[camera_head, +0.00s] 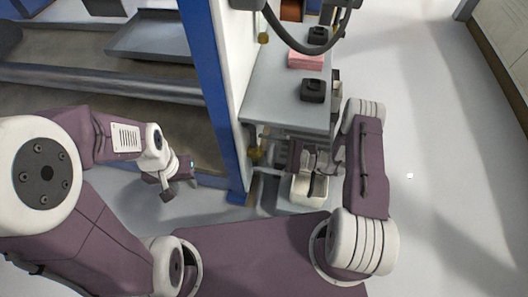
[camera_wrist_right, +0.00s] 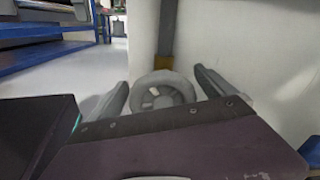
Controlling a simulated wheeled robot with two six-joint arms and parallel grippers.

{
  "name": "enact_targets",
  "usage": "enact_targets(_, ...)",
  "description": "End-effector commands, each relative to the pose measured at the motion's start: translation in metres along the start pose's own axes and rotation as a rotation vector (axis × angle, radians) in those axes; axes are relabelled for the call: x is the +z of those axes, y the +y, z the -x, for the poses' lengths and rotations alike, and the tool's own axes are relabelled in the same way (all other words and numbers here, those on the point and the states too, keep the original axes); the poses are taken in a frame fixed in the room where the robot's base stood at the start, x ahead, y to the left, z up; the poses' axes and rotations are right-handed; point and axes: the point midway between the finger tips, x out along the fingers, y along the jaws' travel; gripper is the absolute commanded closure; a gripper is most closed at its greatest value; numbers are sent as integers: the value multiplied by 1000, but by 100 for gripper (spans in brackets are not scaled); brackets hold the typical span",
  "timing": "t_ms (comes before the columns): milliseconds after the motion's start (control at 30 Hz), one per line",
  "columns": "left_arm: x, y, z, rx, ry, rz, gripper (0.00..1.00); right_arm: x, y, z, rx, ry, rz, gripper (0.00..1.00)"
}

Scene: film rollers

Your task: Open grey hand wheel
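The grey hand wheel (camera_wrist_right: 162,92) shows in the right wrist view as a round, spoked ring in front of a pale wall. My right gripper (camera_wrist_right: 162,98) is open. Its two grey fingers stand wide apart, one on each side of the wheel in the picture; I cannot tell whether they touch it. In the head view my right gripper (camera_head: 312,158) points at the side of the grey bench, and I cannot make out the wheel there. My left gripper (camera_head: 176,184) hangs at the lower left, away from the bench; its finger opening is unclear.
The grey bench (camera_head: 262,92) carries dark blocks (camera_head: 313,90) and a pink stack (camera_head: 306,60). A blue post (camera_head: 211,85) stands left of it, beside a machine with a grey tray (camera_head: 150,38).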

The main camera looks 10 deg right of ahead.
Motion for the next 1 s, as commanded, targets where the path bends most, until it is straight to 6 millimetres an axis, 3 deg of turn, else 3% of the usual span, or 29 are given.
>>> enact_targets(167,0,0,3,0,0,0,64,1,-1,3,-2,0,0,6)
enact_targets(400,-3,0,25,0,0,0,64,4,-3,52,-7,2,0,6)
enact_targets(600,-3,1,33,0,0,0,64,2,-1,85,-3,1,1,6)
enact_targets(1000,-3,1,32,0,0,0,64,0,-1,92,7,6,-13,6)
